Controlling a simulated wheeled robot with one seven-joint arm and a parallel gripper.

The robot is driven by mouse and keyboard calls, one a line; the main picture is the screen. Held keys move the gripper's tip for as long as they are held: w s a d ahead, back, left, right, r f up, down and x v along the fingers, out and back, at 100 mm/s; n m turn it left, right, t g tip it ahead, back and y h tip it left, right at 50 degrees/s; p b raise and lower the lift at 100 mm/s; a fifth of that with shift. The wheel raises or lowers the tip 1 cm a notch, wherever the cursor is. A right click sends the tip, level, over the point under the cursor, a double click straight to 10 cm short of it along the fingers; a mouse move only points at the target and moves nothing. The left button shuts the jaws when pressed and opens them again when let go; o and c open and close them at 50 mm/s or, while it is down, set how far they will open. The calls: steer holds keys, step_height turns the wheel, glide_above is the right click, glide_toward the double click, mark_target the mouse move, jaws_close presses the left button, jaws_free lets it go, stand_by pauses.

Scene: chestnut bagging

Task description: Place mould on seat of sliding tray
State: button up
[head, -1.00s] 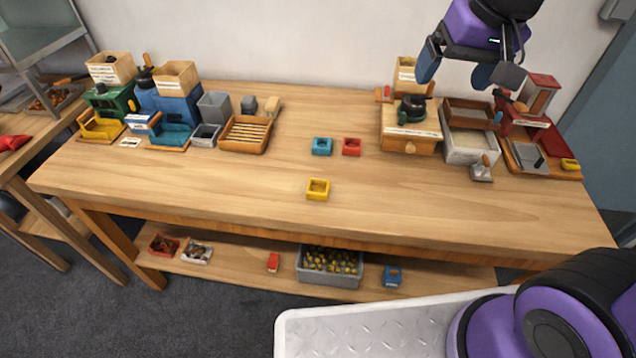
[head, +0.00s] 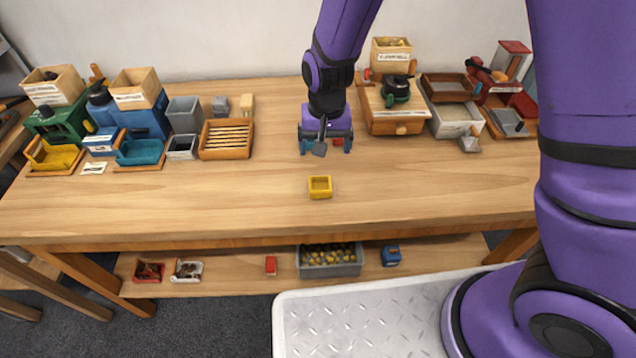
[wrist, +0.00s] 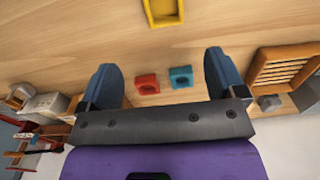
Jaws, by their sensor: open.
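Three small square moulds are on the table. The yellow mould (head: 320,187) sits nearest the front edge, alone; it also shows at the top of the wrist view (wrist: 163,12). The red mould (head: 338,142) is partly hidden behind my gripper (head: 325,147) in the head view. The red mould (wrist: 147,84) and blue mould (wrist: 181,77) show side by side in the wrist view, between the two fingers of my gripper (wrist: 163,78). My gripper is open and empty, pointing down above them. I cannot tell which tray is the sliding tray.
A green machine with a yellow tray (head: 52,157) and a blue machine with a blue tray (head: 140,152) stand at left, beside a slatted wooden tray (head: 227,153). A wooden drawer box (head: 388,118) and a grey bin (head: 452,124) stand at right. The table front is mostly clear.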

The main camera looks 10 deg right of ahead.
steer(key=f, duration=0.2)
glide_above(320, 181)
steer(key=f, duration=0.4)
steer(key=shift+w+d+f, duration=0.15)
steer(key=shift+d+f, duration=0.05)
steer(key=shift+f, duration=0.15)
steer(key=f, duration=0.4)
steer(key=shift+s+a, duration=0.2)
steer(key=shift+s, duration=0.05)
steer(key=shift+f, duration=0.7)
steer(key=c, duration=1.1)
steer(key=shift+w+r, duration=0.1)
steer(key=shift+r, duration=0.05)
